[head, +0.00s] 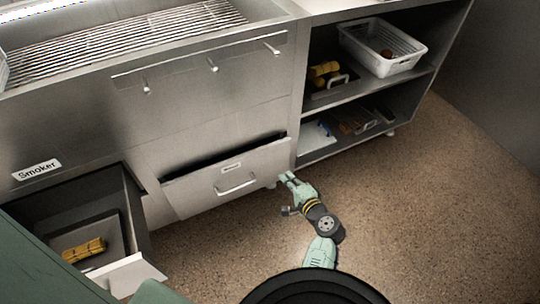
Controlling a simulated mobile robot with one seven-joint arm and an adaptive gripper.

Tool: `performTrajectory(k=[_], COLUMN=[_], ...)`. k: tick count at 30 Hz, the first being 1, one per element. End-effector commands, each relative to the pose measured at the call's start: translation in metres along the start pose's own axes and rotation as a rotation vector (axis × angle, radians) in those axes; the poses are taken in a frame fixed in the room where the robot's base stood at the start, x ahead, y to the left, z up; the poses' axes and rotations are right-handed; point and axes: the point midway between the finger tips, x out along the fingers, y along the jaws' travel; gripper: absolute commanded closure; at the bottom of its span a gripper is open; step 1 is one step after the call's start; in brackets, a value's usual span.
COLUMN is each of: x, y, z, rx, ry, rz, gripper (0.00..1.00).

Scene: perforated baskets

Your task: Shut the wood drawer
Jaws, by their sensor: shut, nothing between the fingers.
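A steel drawer (190,197) with a bar handle (236,187) and a small label (231,167) is low in the cabinet front. It stands partly open, with a dark gap along its top edge. The label is too small to read, so I cannot tell for sure that it is the wood drawer. My gripper (287,179) is shut and empty, just right of this drawer's right end, above the floor. I cannot tell whether it touches the drawer.
Another drawer or box (133,272) stands open at lower left, holding a yellow object (84,250). A sign (36,170) there reads "Smoker". Open shelves (352,92) at right hold a white perforated basket (400,62) and several items. The brown floor (430,210) is clear at right.

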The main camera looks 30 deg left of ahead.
Motion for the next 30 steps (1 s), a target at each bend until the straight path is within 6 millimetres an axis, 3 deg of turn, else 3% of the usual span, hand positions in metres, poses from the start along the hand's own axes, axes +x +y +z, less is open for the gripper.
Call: performTrajectory(k=[5,18,24,30], x=[0.022,0.111,0.132,0.137], y=[-0.001,-0.007,-0.012,-0.013], z=[0.0,0.0,0.0,0.0], rx=[-0.003,-0.001,0.0,0.0], ry=[-0.003,-0.003,-0.001,0.0], rz=[-0.001,-0.002,-0.002,-0.001], gripper=[1.0,1.0,1.0,1.0])
